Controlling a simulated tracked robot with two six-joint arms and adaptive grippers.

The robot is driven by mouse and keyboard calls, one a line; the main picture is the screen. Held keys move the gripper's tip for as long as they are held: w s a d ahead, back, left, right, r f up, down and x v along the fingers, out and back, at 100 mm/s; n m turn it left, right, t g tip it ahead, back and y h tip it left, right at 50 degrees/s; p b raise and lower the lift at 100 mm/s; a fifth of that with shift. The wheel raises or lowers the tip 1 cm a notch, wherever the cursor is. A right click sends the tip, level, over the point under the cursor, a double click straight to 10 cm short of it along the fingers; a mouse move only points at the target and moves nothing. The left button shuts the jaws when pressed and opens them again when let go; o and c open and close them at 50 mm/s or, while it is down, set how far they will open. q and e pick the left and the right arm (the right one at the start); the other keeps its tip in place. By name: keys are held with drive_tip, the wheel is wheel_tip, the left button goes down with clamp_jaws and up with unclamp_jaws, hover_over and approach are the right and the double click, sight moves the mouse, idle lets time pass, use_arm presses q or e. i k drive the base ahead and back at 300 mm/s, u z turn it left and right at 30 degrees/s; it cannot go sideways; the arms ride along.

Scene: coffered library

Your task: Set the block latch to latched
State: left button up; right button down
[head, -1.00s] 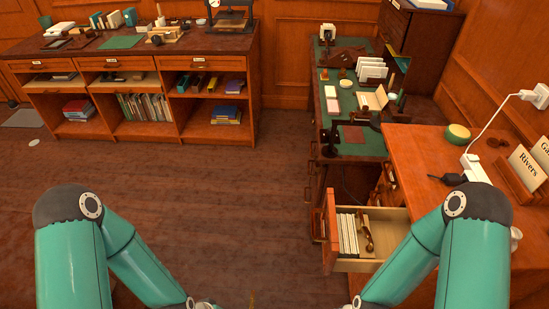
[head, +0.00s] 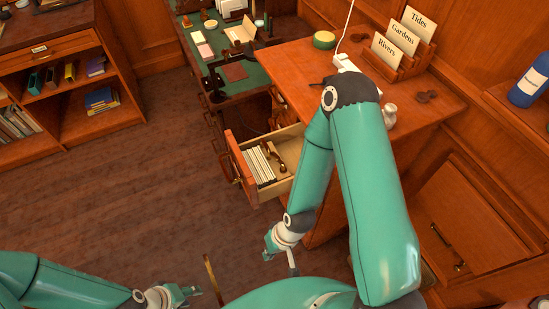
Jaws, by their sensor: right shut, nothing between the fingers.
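I cannot make out the block latch for certain. At the lower right of the head view, a wooden panel (head: 478,222) carries a dark bar (head: 441,235) and a small brass piece (head: 459,267); I cannot tell whether either belongs to the latch. My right gripper (head: 292,268) is shut and empty, hanging below the open drawer in the picture and well left of that panel. My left gripper (head: 190,293) is low at the bottom left over the floor; its fingers are too small to read.
An open drawer (head: 283,187) with white cards juts from the wooden desk (head: 290,65). A label rack (head: 405,70), green-yellow bowl (head: 324,40) and white power strip (head: 345,64) are on top. A blue bottle (head: 530,80) is at right. A thin brown rod (head: 212,280) stands near my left gripper.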

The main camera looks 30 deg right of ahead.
sight(283, 169)
drive_tip(key=u, duration=0.7)
drive_tip(key=k, duration=1.3)
drive_tip(key=z, duration=0.45)
drive_tip(key=i, duration=1)
drive_tip(key=u, duration=0.05)
